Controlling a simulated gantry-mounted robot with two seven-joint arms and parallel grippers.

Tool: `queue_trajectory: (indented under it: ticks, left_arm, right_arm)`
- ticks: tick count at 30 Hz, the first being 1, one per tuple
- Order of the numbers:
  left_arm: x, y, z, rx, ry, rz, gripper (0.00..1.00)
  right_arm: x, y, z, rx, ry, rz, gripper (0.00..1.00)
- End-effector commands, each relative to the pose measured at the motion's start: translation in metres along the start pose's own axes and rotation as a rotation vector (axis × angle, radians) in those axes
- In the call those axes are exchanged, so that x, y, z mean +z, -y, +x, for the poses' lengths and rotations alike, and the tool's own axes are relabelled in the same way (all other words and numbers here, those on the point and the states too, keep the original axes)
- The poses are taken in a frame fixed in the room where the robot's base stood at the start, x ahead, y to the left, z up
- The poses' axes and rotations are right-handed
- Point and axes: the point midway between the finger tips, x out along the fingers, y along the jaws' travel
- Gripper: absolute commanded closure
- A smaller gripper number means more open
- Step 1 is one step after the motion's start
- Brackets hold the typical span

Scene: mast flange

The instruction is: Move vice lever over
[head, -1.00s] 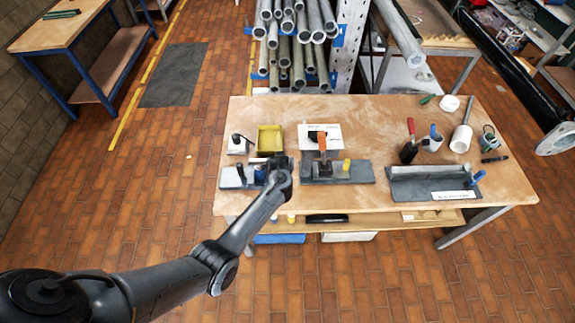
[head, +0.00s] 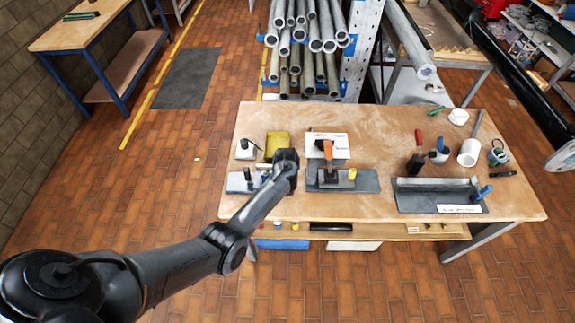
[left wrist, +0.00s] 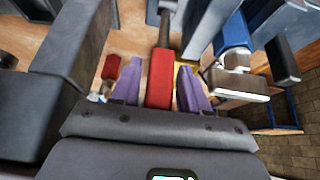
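In the left wrist view a lever with a red handle (left wrist: 160,78) on a dark rod lies between the purple fingers of my left gripper (left wrist: 161,82). Narrow gaps show on both sides of the handle, so the fingers look open around it. In the head view my left arm reaches over the left grey vice plate (head: 236,185) on the workbench (head: 505,205); its wrist hides the fingertips and this lever. Another orange-red handle (head: 328,149) stands upright on the middle grey plate (head: 369,181). My right gripper is not in view.
A blue handle (left wrist: 231,35) is close beside the fingers. A grey tray (head: 420,197) and several tools and cups occupy the right side of the bench.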

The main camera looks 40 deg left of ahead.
Motion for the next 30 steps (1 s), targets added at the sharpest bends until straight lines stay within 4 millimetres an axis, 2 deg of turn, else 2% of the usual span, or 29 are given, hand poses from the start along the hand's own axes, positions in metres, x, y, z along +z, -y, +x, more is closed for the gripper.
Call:
queue_trajectory:
  ticks: [14, 20, 30]
  left_arm:
    - [-0.003, -0.001, -0.008, 0.001, -0.005, 0.000, 0.49]
    - [-0.003, -0.001, -0.030, 0.003, -0.005, 0.000, 0.49]
    - [-0.002, -0.001, -0.082, 0.001, -0.005, 0.000, 0.49]
  right_arm:
    - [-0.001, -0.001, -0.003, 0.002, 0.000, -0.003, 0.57]
    - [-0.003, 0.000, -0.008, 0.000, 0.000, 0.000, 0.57]
    - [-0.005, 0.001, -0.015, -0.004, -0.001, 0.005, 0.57]
